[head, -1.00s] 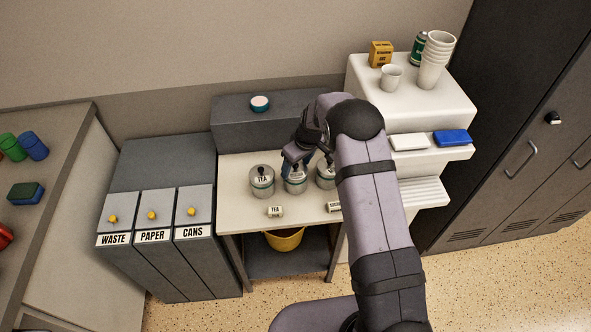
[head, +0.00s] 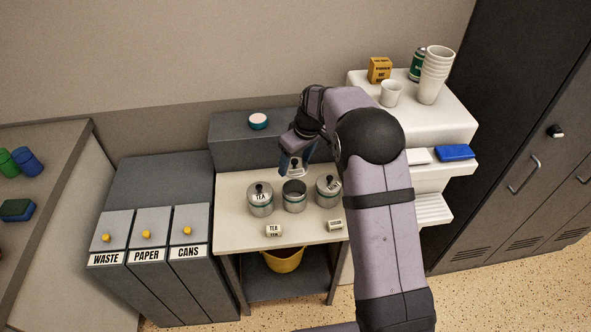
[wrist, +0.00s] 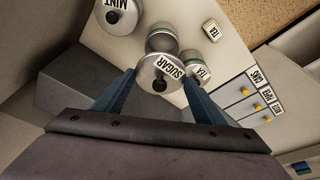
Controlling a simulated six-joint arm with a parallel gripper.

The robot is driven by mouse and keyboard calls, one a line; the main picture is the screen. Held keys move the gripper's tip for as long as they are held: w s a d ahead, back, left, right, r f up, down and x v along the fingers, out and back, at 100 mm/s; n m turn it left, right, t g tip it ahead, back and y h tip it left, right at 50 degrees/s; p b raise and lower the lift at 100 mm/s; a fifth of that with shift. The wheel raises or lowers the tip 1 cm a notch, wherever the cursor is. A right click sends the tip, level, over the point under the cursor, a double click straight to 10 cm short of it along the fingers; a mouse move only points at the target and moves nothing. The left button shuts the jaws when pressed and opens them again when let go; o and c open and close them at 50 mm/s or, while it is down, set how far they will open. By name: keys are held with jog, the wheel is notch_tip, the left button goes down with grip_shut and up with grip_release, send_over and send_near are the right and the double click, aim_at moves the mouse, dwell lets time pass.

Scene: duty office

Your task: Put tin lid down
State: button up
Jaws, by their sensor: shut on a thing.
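My gripper (head: 292,160) is shut on a round metal tin lid (head: 294,167) with a dark knob. In the wrist view the lid (wrist: 158,75) reads SUGAR and sits between the two blue fingers. My gripper holds it above and slightly behind the middle tin (head: 294,198), which stands open on the small table (head: 235,222). In the wrist view this tin (wrist: 162,40) is partly hidden by the lid. A tin marked TEA (head: 260,203) stands to its left with its lid on. A lidded tin (head: 328,192) stands to its right; it reads MINT in the wrist view (wrist: 122,16).
Small TEA (head: 273,231) and SUGAR (head: 335,225) tags lie at the table's front. A grey raised ledge (head: 232,133) behind has a small round teal-and-white item (head: 258,121) and free room. Bins (head: 147,232) stand left; a white stand with cups (head: 392,93) stands right.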

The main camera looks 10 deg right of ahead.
jog(key=shift+r, duration=0.2)
jog(key=shift+a+f, duration=0.25)
jog(key=shift+a, duration=0.15)
jog(key=s+a+f+n+b, duration=0.1)
jog(key=a+b, duration=0.1)
jog(key=a, duration=0.2)
jog(key=s+a+n+b, duration=0.1)
jog(key=a, duration=0.3)
jog(key=a+f+b, duration=0.1)
jog(key=a+b, duration=0.1)
jog(key=a, duration=0.3)
jog(key=shift+s+f+n+y+b, duration=0.3)
jog(key=shift+s+f+n+b, duration=0.05)
jog(key=shift+s+n, duration=0.05)
jog(key=s+a+f+m+b, duration=0.3)
jog(key=s+a+f, duration=0.1)
jog(key=s+a, duration=0.2)
jog(key=shift+s+h+b, duration=0.3)
jog(key=shift+s+h, duration=0.05)
jog(key=shift+h, duration=0.05)
jog(key=shift+a+f+m, duration=0.1)
jog(key=shift+f+m, duration=0.05)
jog(key=shift+m, duration=0.15)
jog(key=shift+f+p, duration=0.65)
jog(key=shift+f, duration=4.3)
